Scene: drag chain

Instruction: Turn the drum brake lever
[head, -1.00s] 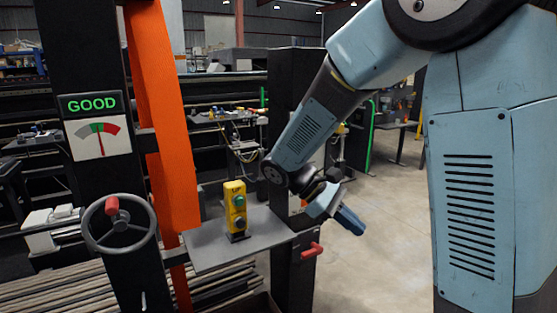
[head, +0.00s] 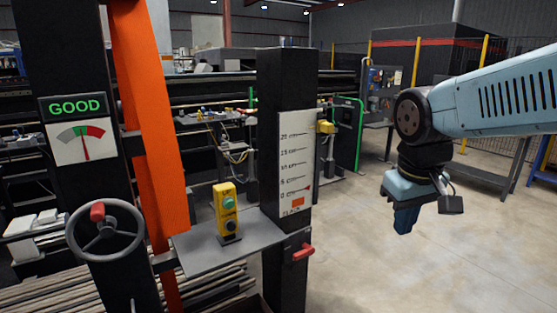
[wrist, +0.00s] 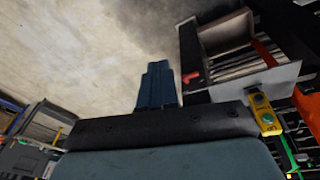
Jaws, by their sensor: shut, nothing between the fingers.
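A short lever with a red grip (head: 302,252) sticks out from the lower part of a black post (head: 290,85); I take it for the drum brake lever. In the wrist view the red lever (wrist: 190,77) shows just right of the fingers and farther off. My gripper (head: 404,222) hangs in the air to the right of the lever, clearly apart from it, with its blue fingers pointing down. The fingers (wrist: 157,88) are together and hold nothing.
A grey shelf (head: 200,256) with a yellow button box (head: 226,212) is left of the post. A handwheel (head: 105,230) and a gauge reading GOOD (head: 78,125) are farther left. A scale plate (head: 296,160) is on the post. Open floor (head: 400,280) lies below my gripper.

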